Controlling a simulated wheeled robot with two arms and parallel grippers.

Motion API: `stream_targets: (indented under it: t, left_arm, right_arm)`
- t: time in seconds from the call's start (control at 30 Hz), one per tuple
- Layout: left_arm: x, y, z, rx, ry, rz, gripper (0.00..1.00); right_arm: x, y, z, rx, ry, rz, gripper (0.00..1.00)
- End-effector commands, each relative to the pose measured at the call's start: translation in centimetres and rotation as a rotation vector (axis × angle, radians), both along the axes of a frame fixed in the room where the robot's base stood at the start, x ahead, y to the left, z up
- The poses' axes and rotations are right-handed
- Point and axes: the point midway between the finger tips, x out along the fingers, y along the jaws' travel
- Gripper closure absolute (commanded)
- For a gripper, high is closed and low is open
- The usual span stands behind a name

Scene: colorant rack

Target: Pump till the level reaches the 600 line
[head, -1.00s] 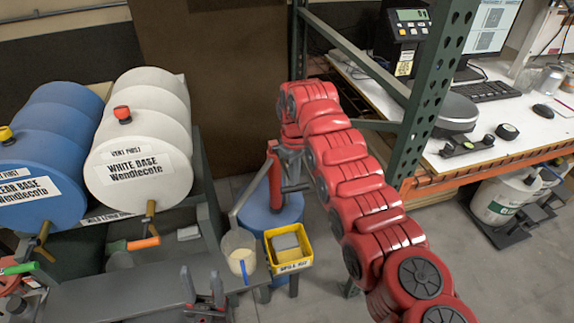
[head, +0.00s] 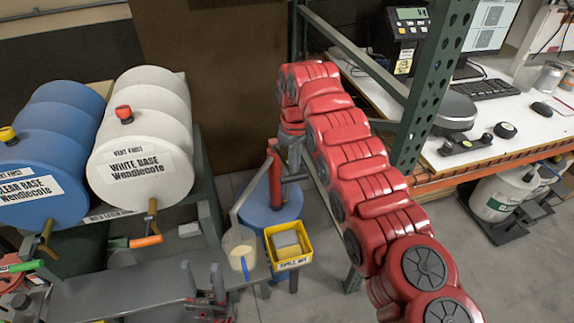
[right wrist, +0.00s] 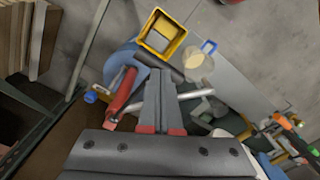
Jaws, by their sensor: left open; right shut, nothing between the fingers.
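The clear jug (head: 238,246) with a blue handle stands under the pump spout. It holds cream liquid low down; its marks are too small to read. The red hand pump (head: 275,178) stands on a blue drum (head: 268,213); in the right wrist view the pump (right wrist: 122,96) is left of my fingers. My right gripper (right wrist: 160,76) is shut and empty, its tips by a dark bar that looks like the pump handle (right wrist: 160,64); I cannot tell whether they touch. My left gripper (head: 203,278) is open and empty, left of the jug.
A yellow spill kit tray (head: 292,262) sits right of the jug. White (head: 137,166) and blue (head: 35,187) barrels lie on a rack at left. A green rack post (head: 432,95) and a desk (head: 490,146) stand right of my right arm.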

Motion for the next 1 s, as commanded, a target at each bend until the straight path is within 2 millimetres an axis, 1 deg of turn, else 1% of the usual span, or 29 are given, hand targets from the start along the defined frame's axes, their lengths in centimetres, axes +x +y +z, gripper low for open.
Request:
stream_targets:
  t: [0.4, 1.0]
  left_arm:
    - [0.0, 0.0, -2.2, 0.000, 0.000, 0.000, 0.50]
    - [0.0, 0.0, -4.3, 0.000, 0.000, 0.000, 0.50]
  right_arm:
    - [0.0, 0.0, -3.0, 0.000, 0.000, -0.001, 1.00]
    - [0.0, 0.0, -7.1, 0.001, -0.001, 0.000, 1.00]
